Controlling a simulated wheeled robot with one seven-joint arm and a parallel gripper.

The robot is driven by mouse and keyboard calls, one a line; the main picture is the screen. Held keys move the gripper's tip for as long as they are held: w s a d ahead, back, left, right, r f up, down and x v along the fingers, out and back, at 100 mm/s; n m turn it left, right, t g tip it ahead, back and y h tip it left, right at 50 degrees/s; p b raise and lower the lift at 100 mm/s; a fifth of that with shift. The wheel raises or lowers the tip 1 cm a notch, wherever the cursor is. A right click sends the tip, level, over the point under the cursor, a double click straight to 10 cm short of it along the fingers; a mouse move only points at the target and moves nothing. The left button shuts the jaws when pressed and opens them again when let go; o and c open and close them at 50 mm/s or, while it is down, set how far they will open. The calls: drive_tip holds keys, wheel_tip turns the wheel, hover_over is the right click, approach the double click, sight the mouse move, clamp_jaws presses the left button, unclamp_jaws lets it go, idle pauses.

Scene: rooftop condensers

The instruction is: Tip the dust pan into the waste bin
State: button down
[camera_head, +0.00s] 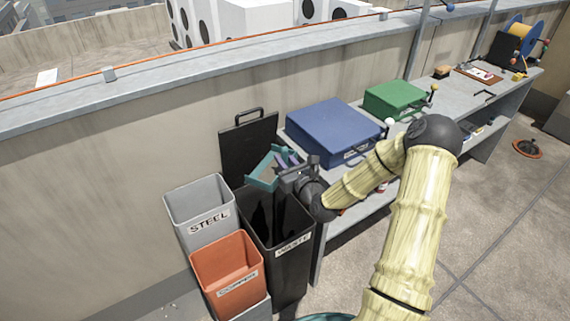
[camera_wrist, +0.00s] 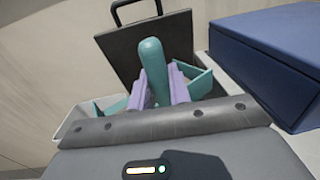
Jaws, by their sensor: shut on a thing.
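The dust pan (camera_head: 263,170) is teal and is held above the open waste bin (camera_head: 291,268), a tall black bin labelled WASTE. In the wrist view the dust pan's rounded handle (camera_wrist: 153,72) stands between the lilac fingers of my gripper (camera_wrist: 160,92), which is shut on it. Part of the pan shows on both sides of the fingers. The pan looks tilted, but I cannot tell how far. Its contents are hidden. The bin's black lid (camera_head: 247,148) stands raised against the wall behind, and it also shows in the wrist view (camera_wrist: 120,50).
A grey STEEL bin (camera_head: 205,222) and an orange COPPER bin (camera_head: 228,268) stand left of the waste bin. A blue case (camera_head: 330,130) and a green case (camera_head: 393,98) sit on the bench to the right. The parapet wall (camera_head: 90,200) runs behind.

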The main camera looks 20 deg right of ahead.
sight(268, 165)
wheel_tip(268, 165, down, 4)
drive_tip(key=b, duration=0.4)
drive_tip(key=shift+f, duration=0.15)
drive_tip(key=shift+w+r+p, duration=0.1)
drive_tip(key=shift+r+p, duration=0.25)
drive_tip(key=shift+p, duration=0.05)
drive_tip(key=n+g+p, duration=0.1)
drive_tip(key=p, duration=0.1)
drive_tip(key=w+a+n+g+h+p, duration=0.1)
drive_tip(key=g+p, duration=0.1)
drive_tip(key=p, duration=0.1)
drive_tip(key=a+r+n+g+h+p, duration=0.1)
drive_tip(key=p, duration=0.1)
drive_tip(key=shift+w+g, duration=0.3)
drive_tip(key=g+h+p, duration=0.1)
drive_tip(key=p, duration=0.1)
drive_tip(key=w+a+n+g+h+p, duration=0.1)
drive_tip(key=p, duration=0.2)
drive_tip(key=a+f+g+p, duration=0.1)
drive_tip(key=p, duration=0.1)
drive_tip(key=shift+w+n+g+h+p, duration=0.35)
drive_tip(key=shift+w+n+g+h, duration=0.05)
drive_tip(key=shift+w+a+f+g+h+p, duration=0.2)
drive_tip(key=shift+f+g+h+p, duration=0.25)
drive_tip(key=shift+p, duration=0.4)
idle(0.5)
